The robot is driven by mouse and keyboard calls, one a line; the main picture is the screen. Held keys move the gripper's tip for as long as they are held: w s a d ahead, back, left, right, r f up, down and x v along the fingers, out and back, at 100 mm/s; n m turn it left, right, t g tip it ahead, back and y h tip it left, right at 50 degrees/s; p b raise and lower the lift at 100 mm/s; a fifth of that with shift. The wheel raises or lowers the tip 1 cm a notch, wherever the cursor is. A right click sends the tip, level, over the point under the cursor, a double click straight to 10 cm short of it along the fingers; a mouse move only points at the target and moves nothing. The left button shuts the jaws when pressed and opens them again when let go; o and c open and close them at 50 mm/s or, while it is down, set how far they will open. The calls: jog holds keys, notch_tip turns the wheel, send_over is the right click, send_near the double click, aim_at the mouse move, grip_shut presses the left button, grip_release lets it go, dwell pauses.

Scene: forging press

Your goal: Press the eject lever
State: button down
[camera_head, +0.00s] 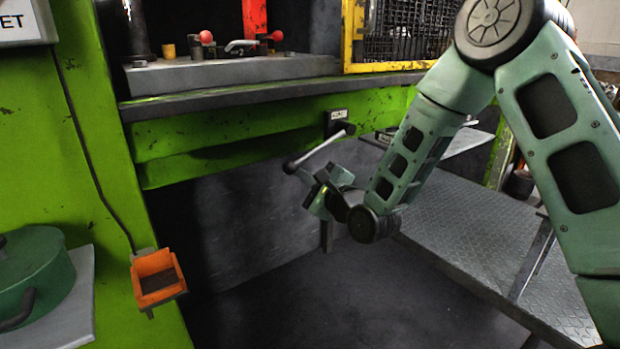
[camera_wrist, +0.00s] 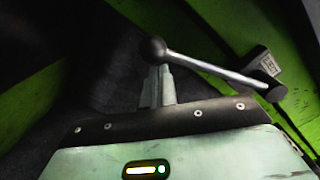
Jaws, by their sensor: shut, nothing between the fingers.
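The eject lever (camera_head: 318,149) is a grey metal rod with a dark ball knob, mounted on the front of the green press below a small label (camera_head: 338,114). It slopes down to the left from its pivot to the knob. In the wrist view the lever (camera_wrist: 215,72) runs from its pivot at right to the knob at upper middle. My gripper (camera_head: 308,180) is shut and empty, just below the lever near its knob end. In the wrist view my fingertips (camera_wrist: 160,70) overlap the knob's lower edge; I cannot tell whether they touch.
A grey press table (camera_head: 230,75) with red-knobbed levers (camera_head: 206,37) is above. A yellow mesh guard (camera_head: 400,35) stands at upper right, and a metal tread platform (camera_head: 470,225) lies at right. Dark open space lies below the lever.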

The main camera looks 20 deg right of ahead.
notch_tip(320, 180, up, 15)
jog(key=m+p, duration=0.9)
jog(key=p, duration=0.2)
jog(key=shift+a, duration=0.25)
